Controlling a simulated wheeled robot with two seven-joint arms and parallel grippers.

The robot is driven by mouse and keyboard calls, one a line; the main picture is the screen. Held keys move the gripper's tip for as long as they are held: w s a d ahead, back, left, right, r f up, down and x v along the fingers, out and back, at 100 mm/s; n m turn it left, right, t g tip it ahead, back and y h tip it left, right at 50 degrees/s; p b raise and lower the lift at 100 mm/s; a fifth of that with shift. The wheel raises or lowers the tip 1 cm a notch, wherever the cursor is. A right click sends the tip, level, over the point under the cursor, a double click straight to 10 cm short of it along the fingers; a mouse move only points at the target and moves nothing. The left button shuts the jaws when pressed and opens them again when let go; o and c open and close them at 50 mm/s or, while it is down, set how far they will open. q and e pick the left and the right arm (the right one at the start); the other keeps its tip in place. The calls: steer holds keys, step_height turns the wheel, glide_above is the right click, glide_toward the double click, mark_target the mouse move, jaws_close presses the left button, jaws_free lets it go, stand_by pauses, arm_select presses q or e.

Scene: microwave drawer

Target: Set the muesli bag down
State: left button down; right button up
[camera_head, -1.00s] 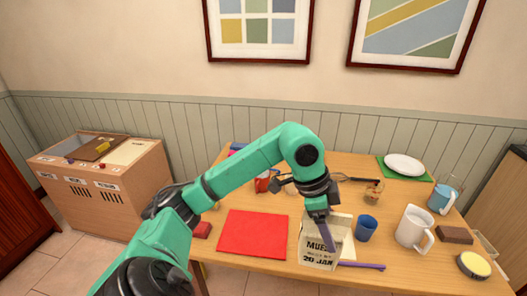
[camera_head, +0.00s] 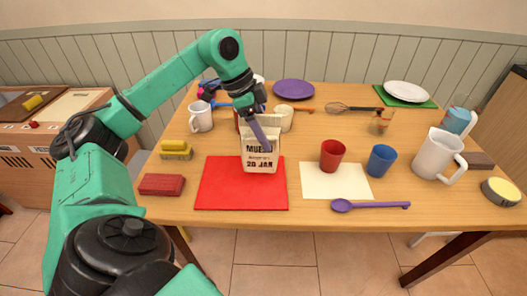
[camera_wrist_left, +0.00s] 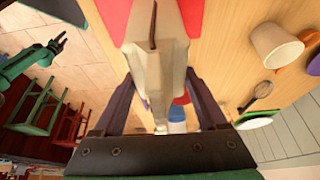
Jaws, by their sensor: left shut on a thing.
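The muesli bag (camera_head: 262,162) is a cream bag with dark print, upright over the back right part of the red mat (camera_head: 240,196). My left gripper (camera_head: 264,142) is shut on its upper part from above. In the left wrist view the bag (camera_wrist_left: 155,50) sits between the two fingers, over the red mat (camera_wrist_left: 115,18). I cannot tell whether its base touches the mat. My right gripper (camera_wrist_left: 58,42) shows small in the left wrist view, away from the table, its fingers seeming apart.
A cream mat (camera_head: 335,185) with a red cup (camera_head: 332,155) lies right of the red mat. A red block (camera_head: 162,184) and a sponge (camera_head: 176,150) lie left. A white mug (camera_head: 201,116) stands behind.

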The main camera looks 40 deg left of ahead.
arm_select(q)
step_height(320, 180, down, 4)
steer(key=shift+d+f+b, duration=0.1)
steer(key=shift+f+b, duration=0.1)
steer(key=shift+b, duration=0.4)
steer(key=shift+f, duration=0.15)
jaws_free()
steer(key=p+v, duration=0.2)
steer(key=v, duration=1)
steer(key=shift+p, duration=0.3)
